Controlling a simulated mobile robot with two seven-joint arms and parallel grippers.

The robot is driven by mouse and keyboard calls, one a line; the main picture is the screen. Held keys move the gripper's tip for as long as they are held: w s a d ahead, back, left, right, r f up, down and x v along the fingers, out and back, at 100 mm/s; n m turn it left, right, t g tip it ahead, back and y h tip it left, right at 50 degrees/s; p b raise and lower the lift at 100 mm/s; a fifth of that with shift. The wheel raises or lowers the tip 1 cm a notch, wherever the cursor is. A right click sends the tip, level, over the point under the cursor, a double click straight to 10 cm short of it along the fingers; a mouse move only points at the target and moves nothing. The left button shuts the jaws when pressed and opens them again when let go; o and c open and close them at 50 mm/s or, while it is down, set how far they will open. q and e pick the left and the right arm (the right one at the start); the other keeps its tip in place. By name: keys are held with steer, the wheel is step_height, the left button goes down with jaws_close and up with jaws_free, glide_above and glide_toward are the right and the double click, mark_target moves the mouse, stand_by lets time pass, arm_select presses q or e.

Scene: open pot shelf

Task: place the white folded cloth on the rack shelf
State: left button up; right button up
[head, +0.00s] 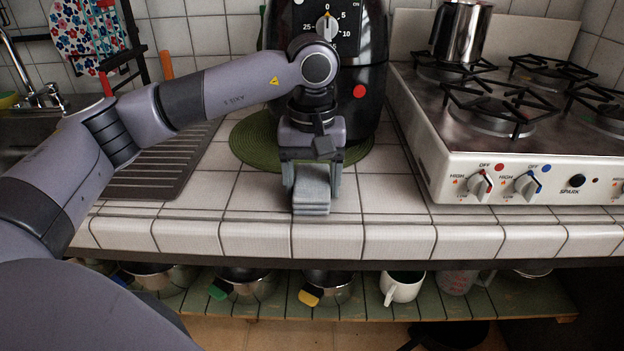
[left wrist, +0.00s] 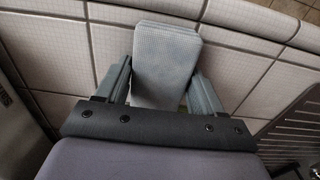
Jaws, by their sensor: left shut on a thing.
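The white folded cloth (head: 312,192) looks pale grey and is a small layered stack near the front edge of the tiled counter. My left gripper (head: 312,172) is above the counter, pointing down, with its fingers on both sides of the cloth and shut on it. In the left wrist view the cloth (left wrist: 166,62) sits between the two fingers (left wrist: 160,90). I cannot tell whether the cloth touches the tiles. The rack shelf (head: 360,307) is the green slatted board under the counter. My right gripper is not in view.
On the shelf stand several metal pots (head: 255,285), a white mug (head: 402,287) and a clear measuring cup (head: 455,281). A black air fryer (head: 375,85) stands on a green round mat (head: 252,143) behind the gripper. A gas stove (head: 450,150) is at right. The counter's front edge (head: 390,240) overhangs the shelf.

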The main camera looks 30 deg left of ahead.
arm_select(q)
steer(key=shift+f, duration=0.2)
steer(key=o, duration=1)
steer(key=shift+r, duration=0.1)
